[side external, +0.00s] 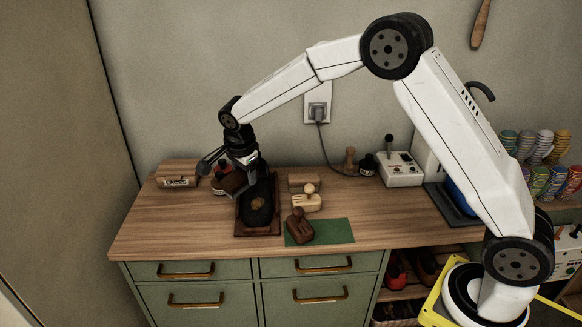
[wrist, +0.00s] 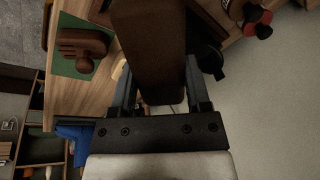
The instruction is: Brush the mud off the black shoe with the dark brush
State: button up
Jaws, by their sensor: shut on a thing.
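The black shoe (side external: 262,190) stands on a dark brown tray (side external: 258,232) on the bench; a tan-brown mud patch (side external: 257,203) shows on it. My gripper (side external: 240,158) is above the shoe's far left end. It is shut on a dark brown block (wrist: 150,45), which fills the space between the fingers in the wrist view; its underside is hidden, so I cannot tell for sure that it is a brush. In the side view this block (side external: 232,181) is just left of the shoe; contact is unclear. A brown knobbed brush (side external: 299,226) lies on the green mat (side external: 335,232).
A pale wooden brush (side external: 306,200) and a wooden block (side external: 303,182) lie right of the tray. A wooden box (side external: 177,181) stands at the back left. A white control box (side external: 400,170) and stacked cups (side external: 550,180) are at the right. The front left bench top is clear.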

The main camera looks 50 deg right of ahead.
jog(key=shift+f, duration=0.1)
jog(key=shift+x, duration=2.8)
jog(key=shift+x, duration=1.15)
jog(key=shift+d, duration=0.1)
jog(key=shift+s+d, duration=0.95)
jog(key=shift+s, duration=0.1)
jog(key=shift+s+d, duration=0.1)
jog(key=shift+s+d, duration=0.1)
jog(key=shift+d, duration=0.05)
jog(key=shift+s+d+f, duration=0.25)
jog(key=shift+s+d, duration=0.75)
jog(key=shift+s, duration=0.1)
